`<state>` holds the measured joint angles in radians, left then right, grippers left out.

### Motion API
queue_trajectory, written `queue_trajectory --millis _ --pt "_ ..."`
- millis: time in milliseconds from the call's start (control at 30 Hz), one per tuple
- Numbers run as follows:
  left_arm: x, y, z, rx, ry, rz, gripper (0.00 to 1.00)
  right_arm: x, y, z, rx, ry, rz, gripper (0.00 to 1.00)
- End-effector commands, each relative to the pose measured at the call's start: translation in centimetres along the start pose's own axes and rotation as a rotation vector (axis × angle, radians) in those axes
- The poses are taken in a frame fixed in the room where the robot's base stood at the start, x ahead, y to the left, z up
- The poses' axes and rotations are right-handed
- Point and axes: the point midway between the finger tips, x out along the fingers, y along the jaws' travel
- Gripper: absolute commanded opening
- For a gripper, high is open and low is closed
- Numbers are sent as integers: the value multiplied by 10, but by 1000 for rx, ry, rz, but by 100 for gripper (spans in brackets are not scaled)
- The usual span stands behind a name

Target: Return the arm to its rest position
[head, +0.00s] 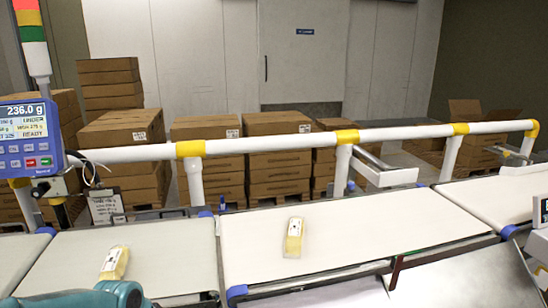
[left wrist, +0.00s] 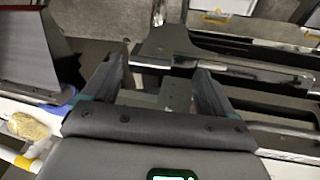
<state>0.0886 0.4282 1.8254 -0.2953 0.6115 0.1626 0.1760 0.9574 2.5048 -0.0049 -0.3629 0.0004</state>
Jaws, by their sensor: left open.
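My left gripper (left wrist: 158,85) shows in the left wrist view with its two dark fingers spread apart and nothing between them. Below the gap are dark and metal machine parts. In the head view only a teal part of my left arm shows at the bottom left edge; the fingers are out of that picture. My right gripper is in neither view.
A yellow pack (head: 113,263) lies on the left belt (head: 60,260), close to my arm. Another pack (head: 293,238) lies on the middle belt (head: 370,225). A white rail (head: 270,143) runs behind. A display (head: 28,130) reads 236.0 g. Cartons (head: 275,155) stand beyond.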

Motion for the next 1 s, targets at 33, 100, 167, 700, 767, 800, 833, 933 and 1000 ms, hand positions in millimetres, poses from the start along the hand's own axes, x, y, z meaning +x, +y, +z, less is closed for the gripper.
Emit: queue_trajectory --millis 33,100,167,700,767,800,833,933,1000 --pt "21 10 18 3 -37 27 87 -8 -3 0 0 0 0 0" --pt "54 25 50 -3 -77 73 87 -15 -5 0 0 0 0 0" --pt "81 39 86 -17 -115 114 87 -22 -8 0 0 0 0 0" --pt "128 76 281 -142 -257 164 87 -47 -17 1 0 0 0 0" --pt "128 76 280 -142 -256 164 87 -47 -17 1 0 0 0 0" --pt "129 76 280 -142 -255 164 87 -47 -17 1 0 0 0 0" --pt "129 76 280 -142 -255 165 87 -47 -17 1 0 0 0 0" --pt "129 76 280 -142 -255 165 87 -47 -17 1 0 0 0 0" --pt "129 76 280 -142 -255 165 87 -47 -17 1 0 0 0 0"
